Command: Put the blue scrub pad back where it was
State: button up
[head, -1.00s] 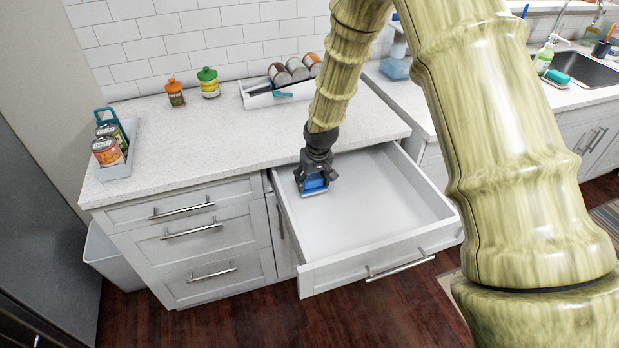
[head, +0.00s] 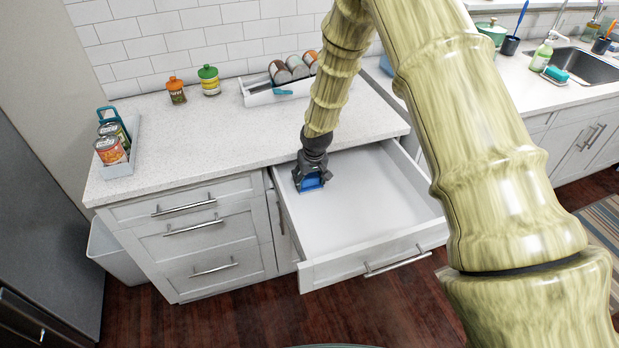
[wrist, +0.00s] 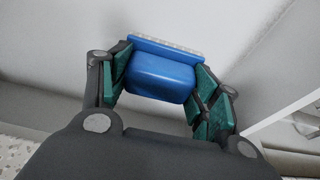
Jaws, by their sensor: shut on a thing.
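The blue scrub pad (wrist: 160,75) is a blue block with a pale bristly edge on its far side. My gripper (wrist: 160,82) is shut on it, with green-lined fingers on both sides of the pad. In the head view my gripper (head: 311,182) points down inside the left end of the open drawer (head: 375,205), and the pad (head: 312,180) shows blue between its fingers. The drawer is otherwise empty. Whether the pad touches the drawer floor I cannot tell.
On the counter (head: 215,135) stand a tray with cans (head: 133,160) at left, an orange-lidded jar (head: 176,91), a green-lidded jar (head: 209,82) and a can rack (head: 264,97). A sink (head: 590,65) lies at far right. The drawer's right part is free.

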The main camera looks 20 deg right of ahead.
jog(key=shift+f, duration=0.1)
jog(key=o, duration=1.1)
jog(key=shift+o, duration=0.2)
jog(key=b+v, duration=0.2)
jog(key=v, duration=1)
